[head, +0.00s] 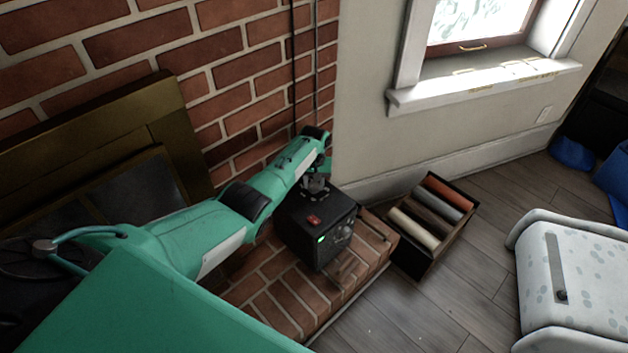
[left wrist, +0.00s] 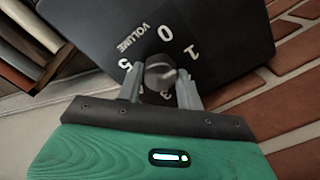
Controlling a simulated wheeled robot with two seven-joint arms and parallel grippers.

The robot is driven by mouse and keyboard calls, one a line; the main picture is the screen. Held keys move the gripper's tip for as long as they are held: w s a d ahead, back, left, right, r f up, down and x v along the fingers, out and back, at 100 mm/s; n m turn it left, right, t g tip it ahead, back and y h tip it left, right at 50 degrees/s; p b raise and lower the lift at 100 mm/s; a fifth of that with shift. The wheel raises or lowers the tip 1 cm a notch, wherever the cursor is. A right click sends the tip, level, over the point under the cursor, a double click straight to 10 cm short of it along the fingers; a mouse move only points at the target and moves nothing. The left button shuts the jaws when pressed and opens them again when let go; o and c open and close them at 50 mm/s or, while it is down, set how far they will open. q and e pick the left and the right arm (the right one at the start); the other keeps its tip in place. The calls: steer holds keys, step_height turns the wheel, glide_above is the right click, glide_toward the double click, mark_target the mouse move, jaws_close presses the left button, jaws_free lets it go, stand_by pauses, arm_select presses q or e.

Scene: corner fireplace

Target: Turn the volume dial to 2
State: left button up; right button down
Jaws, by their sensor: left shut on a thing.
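The black box (head: 318,235) stands on the brick hearth, with a red switch (head: 313,219) and a lit green light (head: 321,239). In the left wrist view the box face (left wrist: 225,35) carries the word VOLUME and the numerals 0, 1, 3 and 5 around a dark round dial (left wrist: 160,72). The 2 is not readable there. My left gripper (head: 316,190) reaches down to the box. In the left wrist view its grey fingers (left wrist: 160,88) are shut on the dial, one on each side. The dial's pointer is too unclear to read. My right gripper is out of view.
A crate (head: 428,262) of coloured rolls stands right of the hearth (head: 300,300). A brick wall (head: 230,75) and the fireplace frame (head: 185,140) lie behind my left arm. Dark cords run down the wall behind it. A white spotted piece (head: 570,280) stands at the right.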

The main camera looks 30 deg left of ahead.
arm_select(q)
steer(key=m, duration=0.4)
steer(key=shift+m+p, duration=0.35)
steer(key=shift+m, duration=0.05)
steer(key=m, duration=0.2)
steer(key=shift+m, duration=2.4)
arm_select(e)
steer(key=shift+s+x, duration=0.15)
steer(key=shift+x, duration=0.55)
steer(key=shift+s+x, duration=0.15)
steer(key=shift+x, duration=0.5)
arm_select(q)
steer(key=o, duration=1)
steer(key=shift+r, duration=0.1)
